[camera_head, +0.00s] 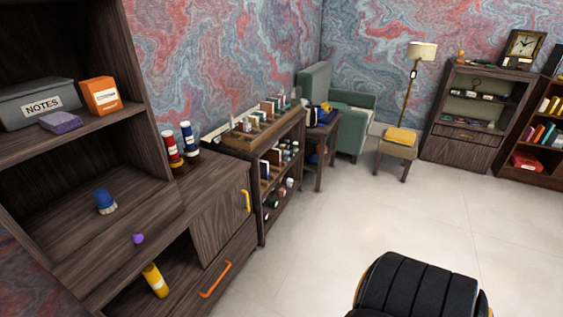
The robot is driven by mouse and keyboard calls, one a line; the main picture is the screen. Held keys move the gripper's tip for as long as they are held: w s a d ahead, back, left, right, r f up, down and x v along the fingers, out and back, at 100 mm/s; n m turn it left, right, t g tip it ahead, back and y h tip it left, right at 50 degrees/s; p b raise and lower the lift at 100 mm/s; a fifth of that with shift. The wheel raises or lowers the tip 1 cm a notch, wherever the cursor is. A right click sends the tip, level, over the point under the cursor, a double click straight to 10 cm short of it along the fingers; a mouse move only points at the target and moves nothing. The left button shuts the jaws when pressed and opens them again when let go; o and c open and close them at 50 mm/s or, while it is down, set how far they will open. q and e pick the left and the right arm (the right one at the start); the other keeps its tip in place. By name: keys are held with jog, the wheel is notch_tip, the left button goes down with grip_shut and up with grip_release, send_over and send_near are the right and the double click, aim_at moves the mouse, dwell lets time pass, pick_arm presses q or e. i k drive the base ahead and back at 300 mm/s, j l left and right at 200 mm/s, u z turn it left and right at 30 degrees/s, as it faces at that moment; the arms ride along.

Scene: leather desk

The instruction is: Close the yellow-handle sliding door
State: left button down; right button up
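The dark wood sliding door (217,226) is in the lower part of the cabinet on the left. Its yellow handle (246,201) is upright near the door's right edge. The door covers the right part of the compartment. The left part is open and shows a yellow bottle (155,280) with a white band, standing tilted in the picture. Neither of my grippers is in view.
An orange handle (215,280) is on the drawer front below the door. A black padded shape (418,288) stands at bottom right. The pale floor (330,215) between is clear.

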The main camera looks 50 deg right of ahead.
aim_at(212, 230)
jog(key=z, duration=1)
